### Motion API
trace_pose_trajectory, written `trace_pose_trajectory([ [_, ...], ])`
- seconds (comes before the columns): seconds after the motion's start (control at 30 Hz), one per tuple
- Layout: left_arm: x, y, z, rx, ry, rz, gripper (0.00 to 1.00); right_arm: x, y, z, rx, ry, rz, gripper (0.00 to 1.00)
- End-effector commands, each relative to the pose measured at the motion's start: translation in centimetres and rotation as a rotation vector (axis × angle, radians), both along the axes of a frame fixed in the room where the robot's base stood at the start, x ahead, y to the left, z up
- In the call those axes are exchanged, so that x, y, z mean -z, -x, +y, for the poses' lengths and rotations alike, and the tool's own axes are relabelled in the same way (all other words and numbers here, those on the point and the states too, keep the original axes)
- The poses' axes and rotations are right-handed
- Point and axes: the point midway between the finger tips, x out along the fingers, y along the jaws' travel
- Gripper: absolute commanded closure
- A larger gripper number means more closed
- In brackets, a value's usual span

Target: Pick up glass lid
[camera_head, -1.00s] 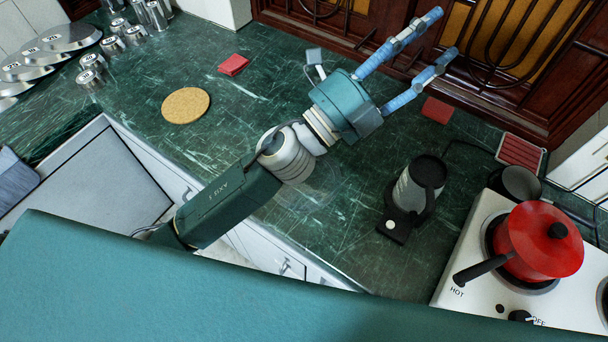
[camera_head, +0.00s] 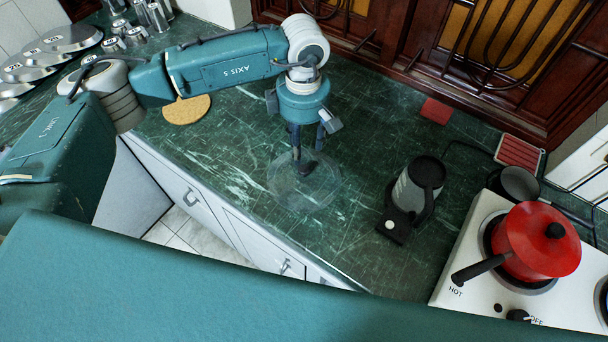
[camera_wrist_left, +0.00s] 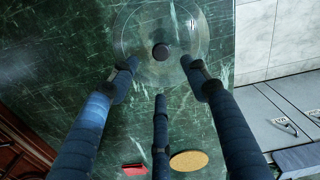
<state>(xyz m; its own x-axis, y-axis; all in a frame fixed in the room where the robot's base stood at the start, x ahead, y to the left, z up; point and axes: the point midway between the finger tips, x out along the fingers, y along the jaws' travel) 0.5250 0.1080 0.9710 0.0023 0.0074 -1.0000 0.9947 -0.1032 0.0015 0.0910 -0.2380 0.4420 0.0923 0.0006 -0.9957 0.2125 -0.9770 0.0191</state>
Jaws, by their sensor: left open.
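The glass lid (camera_head: 322,188) is a clear round disc with a dark knob, lying on the green counter near its front edge. In the left wrist view the lid (camera_wrist_left: 138,38) is at the top, its dark knob (camera_wrist_left: 160,51) in plain sight. My left gripper (camera_head: 305,152) points down at the lid from above. In the wrist view its fingers (camera_wrist_left: 160,72) are spread apart, two on either side below the knob and one lower in the middle. It is open and holds nothing. Whether a fingertip touches the lid I cannot tell. My right gripper is not in view.
A grey and black kettle (camera_head: 420,184) stands right of the lid. A red pot (camera_head: 535,240) sits on a white hot plate (camera_head: 460,282). A cork mat (camera_head: 187,110) is partly behind my left arm. A red pad (camera_head: 436,111) lies near the back wall. Counter between lid and kettle is clear.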

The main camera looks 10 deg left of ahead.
Motion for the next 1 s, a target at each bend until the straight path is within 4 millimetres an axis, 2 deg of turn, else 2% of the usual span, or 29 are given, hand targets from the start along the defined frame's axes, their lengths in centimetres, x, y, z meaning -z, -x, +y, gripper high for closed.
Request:
trace_pose_trajectory([
  [0.03,0.8,0.2,-0.1,0.001,0.000,0.005,0.53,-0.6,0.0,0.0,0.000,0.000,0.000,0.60],
  [0.2,3.1,0.2,-0.2,0.000,0.004,0.003,0.53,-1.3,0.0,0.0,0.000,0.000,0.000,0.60],
  [0.37,4.2,0.3,-0.2,0.000,0.005,0.003,0.53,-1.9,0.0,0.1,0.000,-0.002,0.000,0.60],
  [0.57,6.8,0.8,-0.3,0.001,0.004,0.006,0.53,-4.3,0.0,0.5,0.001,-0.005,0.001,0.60],
  [0.7,8.6,0.6,-0.3,0.001,0.007,0.003,0.53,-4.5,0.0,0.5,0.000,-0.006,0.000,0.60],
  [0.97,9.2,0.6,-0.3,0.002,0.007,0.001,0.53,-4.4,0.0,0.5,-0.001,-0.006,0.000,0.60],
  [1.0,9.2,0.6,-0.3,0.002,0.007,0.001,0.57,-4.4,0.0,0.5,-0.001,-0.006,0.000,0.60],
])
